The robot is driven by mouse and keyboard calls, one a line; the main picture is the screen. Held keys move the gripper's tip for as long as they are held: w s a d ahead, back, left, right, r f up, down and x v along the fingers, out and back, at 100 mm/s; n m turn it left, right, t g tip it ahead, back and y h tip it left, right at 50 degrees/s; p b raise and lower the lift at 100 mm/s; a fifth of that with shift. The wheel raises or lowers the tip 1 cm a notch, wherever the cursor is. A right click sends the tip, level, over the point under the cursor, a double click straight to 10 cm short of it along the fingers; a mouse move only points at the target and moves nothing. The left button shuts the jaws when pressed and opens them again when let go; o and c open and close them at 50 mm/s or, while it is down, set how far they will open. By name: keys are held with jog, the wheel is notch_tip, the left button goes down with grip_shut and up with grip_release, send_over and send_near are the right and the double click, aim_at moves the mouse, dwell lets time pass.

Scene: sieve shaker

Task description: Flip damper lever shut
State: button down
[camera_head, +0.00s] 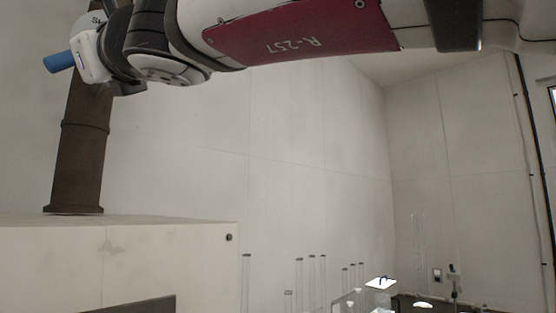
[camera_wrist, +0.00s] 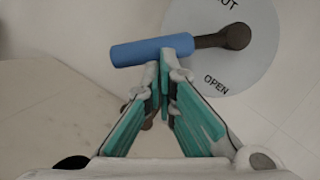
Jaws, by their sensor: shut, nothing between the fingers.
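The damper lever has a blue handle (camera_wrist: 152,49) and a dark arm (camera_wrist: 212,41) that meets a round pivot on a pale disc (camera_wrist: 262,62). The lever lies nearly level, its handle pointing left. The disc reads "OPEN" below the lever, and partly cut-off letters ending in "UT" show above it. My gripper (camera_wrist: 162,62) has teal-lined fingers, its tips together at the handle's lower edge near the right end; I cannot tell whether they touch. In the head view the blue handle (camera_head: 59,61) sticks out left of the dark duct, and my arm hides part of the disc.
The dark vertical duct (camera_head: 82,150) rises from a pale cabinet (camera_head: 120,250) at left. Several clear glass tubes (camera_head: 310,270) stand at the lower middle. My arm spans the top of the head view. The wall behind is bare.

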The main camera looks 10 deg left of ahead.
jog(key=shift+s+a+r+m+t, duration=0.25)
jog(key=shift+s+m+t, duration=0.05)
jog(key=shift+m, duration=0.5)
jog(key=shift+s+a+r+m+t, duration=0.25)
jog(key=shift+m+t, duration=0.05)
jog(key=shift+m, duration=0.5)
jog(key=r+m, duration=0.1)
jog(key=m, duration=0.1)
jog(key=s+a+r+m+t+h, duration=0.1)
jog(key=m, duration=0.1)
jog(key=shift+s+t, duration=0.2)
jog(key=shift+t, duration=0.1)
jog(key=shift+s+a+r+p, duration=0.15)
jog(key=shift+r+p, duration=0.2)
jog(key=shift+p, duration=0.05)
dwell(0.5)
jog(key=shift+f, duration=0.1)
dwell(0.4)
